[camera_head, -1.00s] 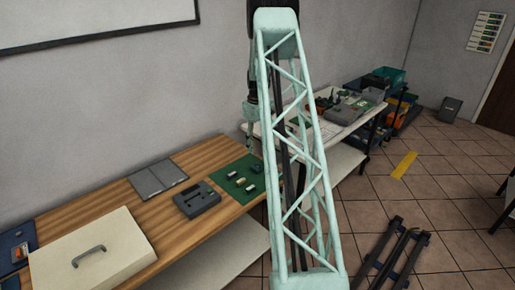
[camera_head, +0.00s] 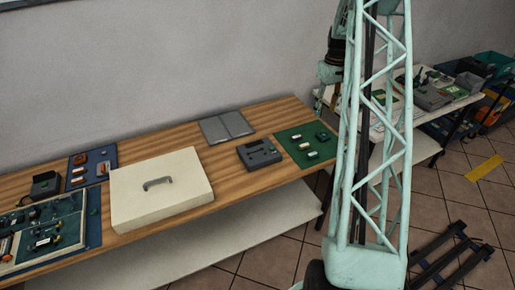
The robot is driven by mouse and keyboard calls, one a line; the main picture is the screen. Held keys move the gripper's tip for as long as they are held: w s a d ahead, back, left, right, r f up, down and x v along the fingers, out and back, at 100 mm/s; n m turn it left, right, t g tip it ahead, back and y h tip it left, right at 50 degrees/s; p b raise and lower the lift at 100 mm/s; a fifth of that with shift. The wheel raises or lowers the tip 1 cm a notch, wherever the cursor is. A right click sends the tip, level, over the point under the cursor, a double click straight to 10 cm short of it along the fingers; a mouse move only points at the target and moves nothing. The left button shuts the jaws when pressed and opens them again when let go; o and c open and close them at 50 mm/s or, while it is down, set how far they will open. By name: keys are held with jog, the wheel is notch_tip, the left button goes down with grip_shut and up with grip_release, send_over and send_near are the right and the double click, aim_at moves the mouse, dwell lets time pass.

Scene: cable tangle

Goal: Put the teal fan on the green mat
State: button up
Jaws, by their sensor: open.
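The green mat (camera_head: 290,153) lies flat at the right end of the wooden table. A dark block and a few small pale pieces rest on it. I cannot pick out the teal fan for certain. Small dark teal parts (camera_head: 70,222) sit among the clutter in a shallow tray at the lower left, too small to name. My gripper (camera_head: 328,74) hangs at the end of my pale green lattice arm, above and beyond the mat's right side. It is small and dim here, its jaws are open, and I see nothing held in it.
A cream box with a handle (camera_head: 128,208), a dark grey device (camera_head: 259,154), a grey flat panel (camera_head: 226,127) and a blue mat (camera_head: 101,173) with parts occupy the wooden table (camera_head: 195,167). A white cluttered table (camera_head: 425,134) stands behind my arm.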

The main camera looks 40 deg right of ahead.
jog(key=w+a+r, duration=0.3)
jog(key=a+r, duration=0.7)
jog(key=r, duration=0.1)
jog(key=s+a+r+n+t, duration=0.1)
jog(key=s+a+r, duration=0.1)
jog(key=a+r, duration=1)
jog(key=s+a+r+t, duration=0.1)
jog(key=s+a+r, duration=0.1)
jog(key=a+r, duration=1.1)
jog(key=s+a+r+t, duration=0.1)
jog(key=s+a+r, duration=0.1)
jog(key=s+a, duration=0.9)
jog(key=s+a+r, duration=0.1)
jog(key=s+a, duration=0.7)
jog(key=a, duration=0.7)
jog(key=s+a+f, duration=0.1)
jog(key=s+a, duration=0.2)
jog(key=s, duration=0.4)
jog(key=s+a+f+n, duration=0.1)
jog(key=s+a, duration=0.3)
jog(key=s, duration=0.4)
jog(key=shift+f+t, duration=0.35)
jog(key=shift+t, duration=0.05)
